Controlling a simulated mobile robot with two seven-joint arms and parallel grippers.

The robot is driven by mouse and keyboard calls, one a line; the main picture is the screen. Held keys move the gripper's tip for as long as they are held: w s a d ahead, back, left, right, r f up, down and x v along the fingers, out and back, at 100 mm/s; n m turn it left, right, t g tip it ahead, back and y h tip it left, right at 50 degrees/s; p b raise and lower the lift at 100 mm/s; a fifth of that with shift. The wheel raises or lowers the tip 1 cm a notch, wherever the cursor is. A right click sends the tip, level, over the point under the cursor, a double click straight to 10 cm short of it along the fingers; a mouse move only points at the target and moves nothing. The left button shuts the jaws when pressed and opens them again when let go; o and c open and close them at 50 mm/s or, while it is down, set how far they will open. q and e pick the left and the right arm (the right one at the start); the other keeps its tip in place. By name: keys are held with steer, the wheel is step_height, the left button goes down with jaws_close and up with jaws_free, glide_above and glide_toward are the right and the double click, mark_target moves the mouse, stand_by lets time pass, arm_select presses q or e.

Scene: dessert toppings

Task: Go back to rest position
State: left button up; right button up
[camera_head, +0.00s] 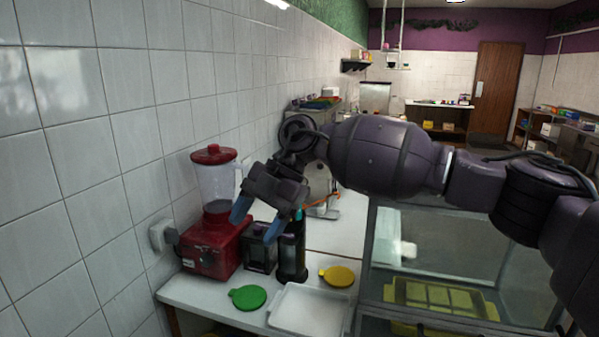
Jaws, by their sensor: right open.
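My right gripper (256,217) hangs in the air over the white counter, with its blue-tipped fingers apart and nothing between them. It is in front of the red blender (213,250) and the dark containers beside it. My right arm reaches in from the right edge and crosses the middle of the view. My left gripper does not show.
On the white counter (190,291) are a green lid (248,297), a yellow lid (339,276), a white tray (308,312) and a black cylindrical container (291,258). A glass case (470,240) with a yellow tray (440,297) stands at the right. A tiled wall borders the left.

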steer(key=s+a+f+m+g+y, duration=0.1)
steer(key=s+a+f+y, duration=0.1)
steer(key=s+f+y, duration=0.3)
steer(key=a+f+m+y, duration=0.1)
steer(key=f+y, duration=0.1)
steer(key=y, duration=0.5)
steer(key=d+f+m+t+h, duration=0.8)
steer(key=d+f+m+t, duration=1.1)
steer(key=m+t, duration=0.35)
steer(key=s+d+f+m+g+h, duration=0.5)
steer(key=s+d+f+h, duration=0.5)
steer(key=s+d+f, duration=0.6)
steer(key=s+d+m, duration=0.1)
steer(key=s+d, duration=0.1)
steer(key=d, duration=0.1)
steer(key=shift+s, duration=0.4)
